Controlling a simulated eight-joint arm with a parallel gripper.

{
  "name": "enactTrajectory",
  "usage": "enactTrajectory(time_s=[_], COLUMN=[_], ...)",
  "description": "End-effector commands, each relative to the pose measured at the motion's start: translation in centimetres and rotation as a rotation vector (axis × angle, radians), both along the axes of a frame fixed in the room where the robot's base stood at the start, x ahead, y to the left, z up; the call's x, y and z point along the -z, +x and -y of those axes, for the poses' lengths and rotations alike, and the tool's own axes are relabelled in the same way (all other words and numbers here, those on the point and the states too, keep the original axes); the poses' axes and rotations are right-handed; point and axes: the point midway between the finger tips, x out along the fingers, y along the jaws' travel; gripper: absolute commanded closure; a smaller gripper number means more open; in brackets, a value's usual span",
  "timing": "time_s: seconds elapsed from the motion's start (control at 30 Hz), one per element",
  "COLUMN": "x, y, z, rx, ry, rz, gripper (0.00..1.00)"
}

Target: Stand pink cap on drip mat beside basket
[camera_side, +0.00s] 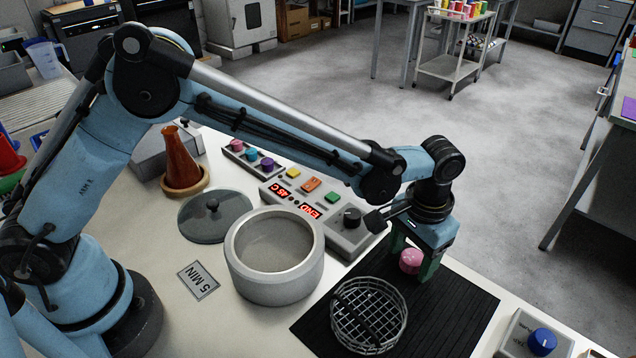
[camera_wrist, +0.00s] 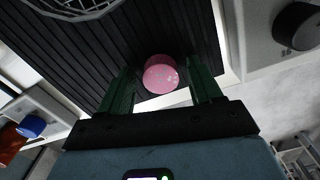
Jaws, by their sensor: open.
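The pink cap (camera_side: 411,261) rests on the black ribbed drip mat (camera_side: 455,305), near the mat's far edge, behind and right of the wire basket (camera_side: 368,315) in the side view. In the wrist view the cap (camera_wrist: 160,74) shows a pale mark on its pink face, with mat around it. My gripper (camera_side: 414,268) points down with its green fingers on either side of the cap. The wrist view shows the fingers (camera_wrist: 160,80) spread, with a gap between cap and fingers. The basket's rim (camera_wrist: 85,12) shows at the top left there. The basket looks empty.
A grey pot (camera_side: 275,275) stands left of the basket, with a glass lid (camera_side: 215,215) behind it. A control box with a red display and knob (camera_side: 350,225) stands behind the mat. A blue-knobbed box (camera_side: 540,340) is at right. The mat's right part is clear.

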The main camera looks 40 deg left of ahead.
Motion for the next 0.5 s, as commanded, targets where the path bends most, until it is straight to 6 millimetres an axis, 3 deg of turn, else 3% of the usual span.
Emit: enactTrajectory(time_s=[0.27, 0.5], x=[-1.3, -5.9], y=[0.0, 0.0], z=[0.0, 0.0], rx=[0.000, 0.000], ry=[0.000, 0.000], rz=[0.000, 0.000], gripper=[0.36, 0.36])
